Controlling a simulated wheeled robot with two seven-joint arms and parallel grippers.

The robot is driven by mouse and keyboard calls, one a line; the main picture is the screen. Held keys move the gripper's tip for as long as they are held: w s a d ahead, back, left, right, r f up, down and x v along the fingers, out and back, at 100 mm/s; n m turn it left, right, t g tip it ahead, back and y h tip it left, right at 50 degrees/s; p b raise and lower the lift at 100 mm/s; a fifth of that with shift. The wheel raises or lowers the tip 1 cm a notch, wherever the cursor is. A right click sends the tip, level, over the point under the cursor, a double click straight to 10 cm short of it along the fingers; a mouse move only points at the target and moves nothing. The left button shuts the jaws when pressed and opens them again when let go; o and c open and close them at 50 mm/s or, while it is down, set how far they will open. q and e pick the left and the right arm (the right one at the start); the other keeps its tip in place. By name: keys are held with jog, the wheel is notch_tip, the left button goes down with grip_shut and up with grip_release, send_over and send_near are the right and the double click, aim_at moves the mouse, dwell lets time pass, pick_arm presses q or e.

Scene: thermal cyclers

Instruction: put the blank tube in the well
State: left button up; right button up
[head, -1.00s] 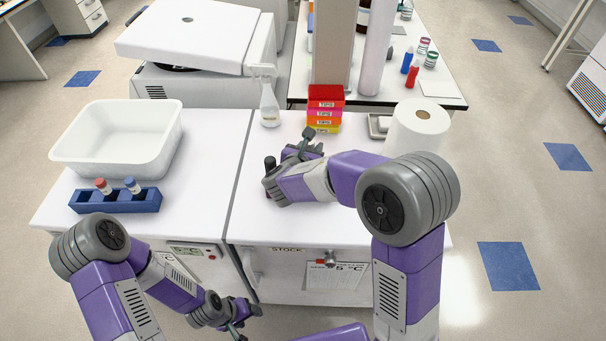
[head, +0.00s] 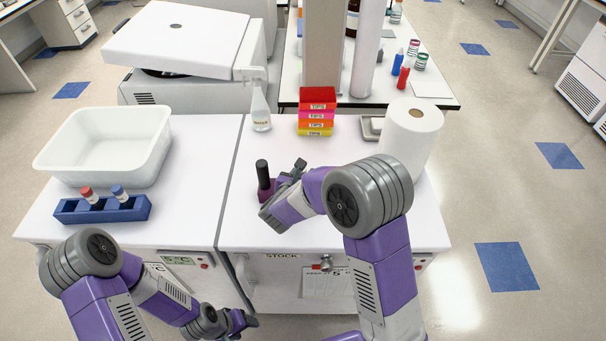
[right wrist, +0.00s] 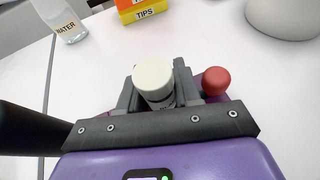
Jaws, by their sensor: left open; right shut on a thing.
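My right gripper (head: 282,178) is over the front right white counter in the head view, shut on a tube with a white cap (right wrist: 154,80). In the right wrist view the tube stands between the two dark fingers, its cap toward the camera. Its lower part is hidden, and the head view does not show the tube clearly. My left gripper (head: 240,322) is open and empty, low in front of the counters. I cannot pick out the well.
A white tub (head: 60,165) stands behind the rack. A wash bottle (head: 260,108), stacked tips boxes (head: 317,112) and a paper roll (head: 412,140) stand behind my right gripper. A large white machine (head: 180,40) with a raised lid is at the back. The left counter's front right is clear.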

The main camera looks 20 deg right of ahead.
jog(key=shift+f, duration=0.2)
jog(key=o, duration=0.7)
jog(key=shift+r, duration=0.1)
jog(key=shift+o, duration=0.2)
jog(key=shift+r, duration=0.1)
jog(key=shift+s+a+r, duration=0.15)
jog(key=shift+r, duration=0.05)
jog(key=p+v, duration=0.1)
jog(key=v, duration=1)
jog(key=shift+s+p, duration=0.2)
jog(key=shift+p, duration=0.15)
jog(key=shift+a+r, duration=0.1)
